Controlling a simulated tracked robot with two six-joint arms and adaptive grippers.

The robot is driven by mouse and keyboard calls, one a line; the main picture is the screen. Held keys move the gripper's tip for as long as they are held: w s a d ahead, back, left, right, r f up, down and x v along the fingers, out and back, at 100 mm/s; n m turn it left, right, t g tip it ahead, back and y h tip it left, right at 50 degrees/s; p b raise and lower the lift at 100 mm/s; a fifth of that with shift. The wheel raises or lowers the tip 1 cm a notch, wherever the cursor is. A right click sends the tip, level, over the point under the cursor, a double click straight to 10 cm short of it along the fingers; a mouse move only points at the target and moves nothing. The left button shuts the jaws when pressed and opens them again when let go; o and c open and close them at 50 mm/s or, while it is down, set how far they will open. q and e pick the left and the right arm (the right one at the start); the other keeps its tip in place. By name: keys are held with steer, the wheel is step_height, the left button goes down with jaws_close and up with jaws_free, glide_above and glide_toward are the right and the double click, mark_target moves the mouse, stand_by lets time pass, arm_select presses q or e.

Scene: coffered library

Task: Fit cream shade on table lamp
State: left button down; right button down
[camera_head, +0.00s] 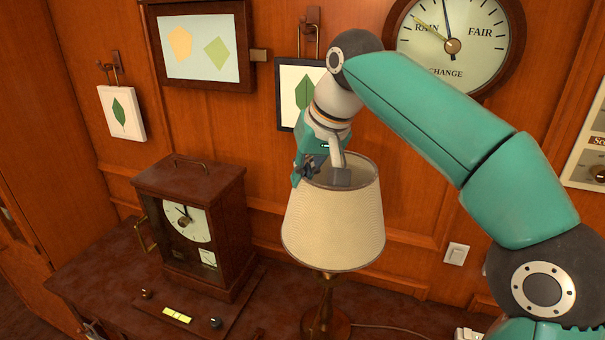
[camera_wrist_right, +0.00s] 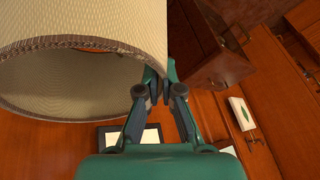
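The cream shade (camera_head: 333,225) is a tapered drum with a dark trim, upright above the table lamp (camera_head: 322,318). The lamp's brass stem and round dark base show below the shade; its upper part is hidden inside the shade, so I cannot tell whether the shade is seated. My right gripper (camera_head: 322,177) reaches down to the shade's top rim. In the right wrist view, the fingers (camera_wrist_right: 158,88) are closed on the rim of the shade (camera_wrist_right: 90,75), at its right edge. My left gripper is not in view.
A wooden cased clock (camera_head: 190,225) stands on the dark wooden table (camera_head: 85,275) left of the lamp. A low panel (camera_head: 180,317) with knobs lies in front of it. Framed pictures (camera_head: 203,45) and a round dial (camera_head: 455,40) hang on the wall behind. A cord (camera_head: 385,328) runs right from the lamp.

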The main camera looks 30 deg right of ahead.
mark_target(328, 195)
step_height(328, 195, down, 14)
steer(key=b, duration=1.1)
stand_by(3.8)
steer(key=c, duration=1.2)
jaws_free()
steer(key=shift+r, duration=0.1)
steer(key=shift+c, duration=0.2)
steer(key=v, duration=1.1)
steer(key=shift+s+r, duration=0.2)
steer(key=shift+r, duration=0.2)
steer(key=shift+f, duration=0.1)
